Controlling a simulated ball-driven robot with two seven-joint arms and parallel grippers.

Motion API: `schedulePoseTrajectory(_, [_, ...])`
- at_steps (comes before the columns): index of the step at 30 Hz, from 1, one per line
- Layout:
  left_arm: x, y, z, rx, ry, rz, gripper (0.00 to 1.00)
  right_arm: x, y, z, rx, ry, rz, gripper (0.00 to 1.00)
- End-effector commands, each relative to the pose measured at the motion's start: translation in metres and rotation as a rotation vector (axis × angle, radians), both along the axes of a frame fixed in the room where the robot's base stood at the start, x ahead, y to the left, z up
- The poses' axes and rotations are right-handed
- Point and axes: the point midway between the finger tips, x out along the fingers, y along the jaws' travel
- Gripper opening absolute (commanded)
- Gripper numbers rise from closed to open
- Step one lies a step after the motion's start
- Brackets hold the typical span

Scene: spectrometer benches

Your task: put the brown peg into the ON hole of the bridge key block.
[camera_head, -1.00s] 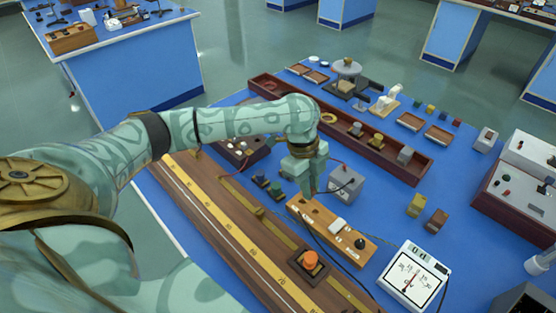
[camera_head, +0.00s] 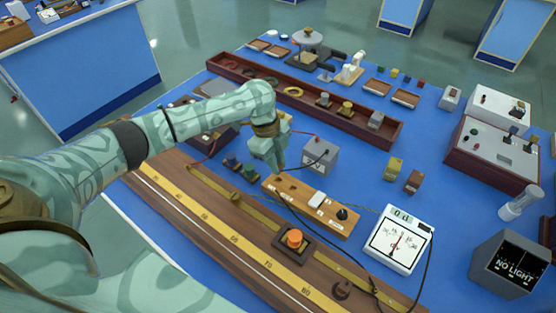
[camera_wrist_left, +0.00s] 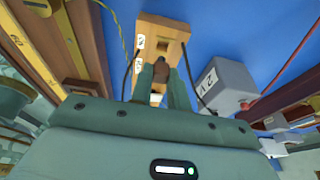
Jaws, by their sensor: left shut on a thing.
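The bridge key block (camera_head: 335,221) is a long wooden bar with white labels, a white part and a black knob, on the blue bench. My left gripper (camera_head: 280,167) points down at the block's far left end. In the left wrist view its fingers (camera_wrist_left: 161,80) are shut on the brown peg (camera_wrist_left: 160,73), which is over the block (camera_wrist_left: 160,24). A dark square hole shows in the block just beyond the peg. Whether the peg's lower end is in a hole or above one, I cannot tell. In the head view the fingers hide the peg. My right gripper is out of view.
A grey box (camera_head: 320,158) stands close behind the block. A white meter (camera_head: 399,239) is to the right. Dark wires run near the block.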

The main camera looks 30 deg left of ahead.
Motion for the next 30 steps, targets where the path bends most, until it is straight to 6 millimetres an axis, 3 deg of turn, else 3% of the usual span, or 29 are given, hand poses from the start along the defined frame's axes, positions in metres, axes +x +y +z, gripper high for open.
schedulePoseTrajectory(9, [0.0,0.0,-0.025,0.0,0.001,0.001,0.0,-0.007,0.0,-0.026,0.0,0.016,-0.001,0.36])
schedulePoseTrajectory(19, [0.0,0.0,-0.04,-0.001,0.0,0.001,0.0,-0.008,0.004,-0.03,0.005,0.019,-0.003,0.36])
schedulePoseTrajectory(29, [0.0,0.0,-0.042,-0.001,0.0,0.001,0.0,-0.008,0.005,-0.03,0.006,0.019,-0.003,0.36])
schedulePoseTrajectory(30, [0.0,0.0,-0.042,-0.001,0.0,0.001,0.25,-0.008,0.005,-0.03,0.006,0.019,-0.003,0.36])
